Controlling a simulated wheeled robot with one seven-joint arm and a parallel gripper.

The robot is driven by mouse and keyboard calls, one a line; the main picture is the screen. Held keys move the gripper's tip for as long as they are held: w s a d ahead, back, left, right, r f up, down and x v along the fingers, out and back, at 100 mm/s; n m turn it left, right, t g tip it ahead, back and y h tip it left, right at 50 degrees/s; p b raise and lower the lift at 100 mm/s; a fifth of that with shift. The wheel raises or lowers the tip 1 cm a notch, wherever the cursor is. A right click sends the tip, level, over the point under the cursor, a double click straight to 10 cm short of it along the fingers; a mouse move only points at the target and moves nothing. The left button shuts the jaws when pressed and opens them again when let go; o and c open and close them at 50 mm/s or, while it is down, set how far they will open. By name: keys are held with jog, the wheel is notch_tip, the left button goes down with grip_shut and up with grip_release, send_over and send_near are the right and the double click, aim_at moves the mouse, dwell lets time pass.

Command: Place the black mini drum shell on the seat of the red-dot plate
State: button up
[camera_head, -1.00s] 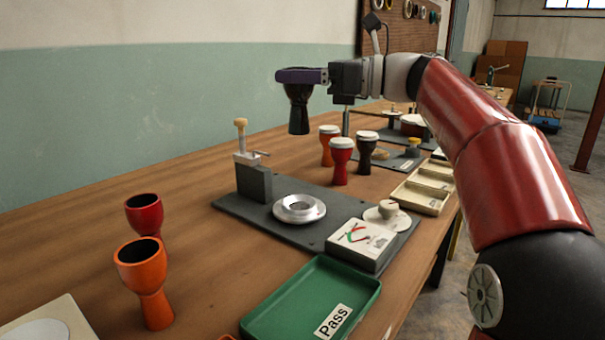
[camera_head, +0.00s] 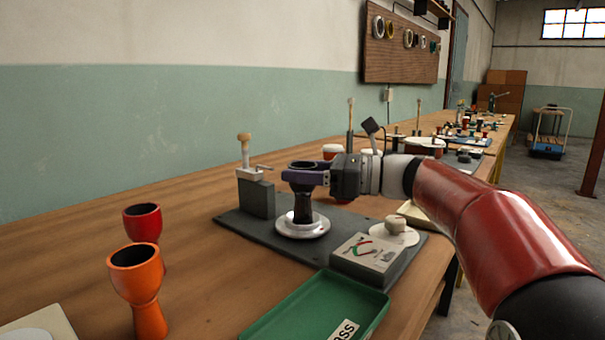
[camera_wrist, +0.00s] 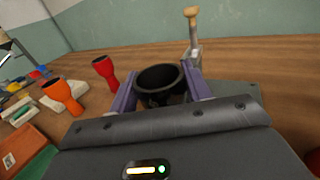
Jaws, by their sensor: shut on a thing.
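The black mini drum shell (camera_head: 303,205) is upright in my gripper (camera_head: 303,176), its open rim at the top. My gripper's purple fingers are shut around its upper bowl. The shell's foot is at the round silver seat (camera_head: 303,225) on the dark plate; I cannot tell whether it bears on the seat or hovers just above. In the wrist view the shell's open mouth (camera_wrist: 160,77) shows between the two fingers. Its foot and the seat are hidden there. I see no red dot on this plate (camera_head: 262,230).
A wooden-knobbed clamp post (camera_head: 256,190) stands close left of the seat. A box with a printed dial (camera_head: 366,256) and a white disc (camera_head: 394,230) are at the right. Red (camera_head: 142,222) and orange (camera_head: 137,280) shells stand front left, and a green tray (camera_head: 320,310) is in front.

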jog(key=o, duration=1)
jog(key=shift+f, duration=0.1)
jog(key=shift+r, duration=0.2)
jog(key=v, duration=1.2)
jog(key=shift+p, duration=0.35)
